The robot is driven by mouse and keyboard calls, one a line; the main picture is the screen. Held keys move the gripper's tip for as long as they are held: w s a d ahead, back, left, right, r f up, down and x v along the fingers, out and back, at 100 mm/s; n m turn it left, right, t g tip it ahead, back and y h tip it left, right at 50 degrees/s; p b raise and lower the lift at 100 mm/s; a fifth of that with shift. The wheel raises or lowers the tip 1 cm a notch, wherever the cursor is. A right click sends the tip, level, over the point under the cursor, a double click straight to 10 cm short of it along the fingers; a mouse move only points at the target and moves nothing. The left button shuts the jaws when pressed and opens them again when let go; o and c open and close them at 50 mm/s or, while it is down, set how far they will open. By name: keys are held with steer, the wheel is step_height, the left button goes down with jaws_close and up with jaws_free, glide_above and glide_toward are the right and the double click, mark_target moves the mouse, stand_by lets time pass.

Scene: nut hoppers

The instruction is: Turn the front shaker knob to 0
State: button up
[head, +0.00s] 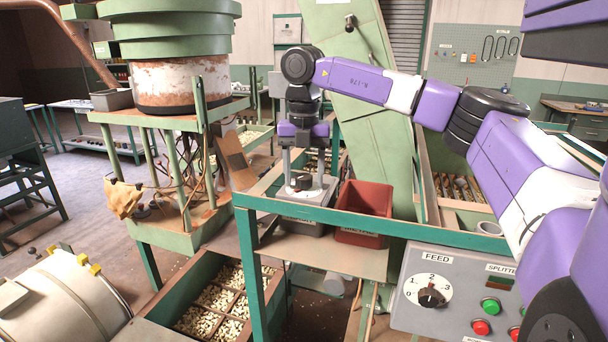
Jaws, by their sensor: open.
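A black knob (301,183) sits on a white dial plate on top of a small grey box (312,198) at the near edge of the green frame. The label on the box's front is too small to read, as are the dial marks. My gripper (304,175) points straight down over this box, open, with one grey finger on each side of the knob. Whether the fingers touch the knob cannot be told. A second black knob (431,297), on a grey panel marked FEED with a dial of 0 to 3, is at the lower right, apart from my gripper.
A red bin (364,208) stands just right of the grey box. A green sloped chute (350,80) rises behind my gripper. The green frame rail (420,236) runs in front. A hopper with green rings (172,45) stands at left, and a divided crate of nuts (190,285) lies below.

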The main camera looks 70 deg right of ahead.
jaws_close()
steer(key=n+b, duration=0.1)
steer(key=n, duration=1)
steer(key=shift+r+n, duration=0.1)
steer(key=shift+n, duration=0.3)
steer(key=n, duration=0.6)
steer(key=shift+p, duration=0.4)
steer(key=n, duration=0.6)
steer(key=shift+w+p, duration=0.1)
steer(key=shift+p, duration=0.3)
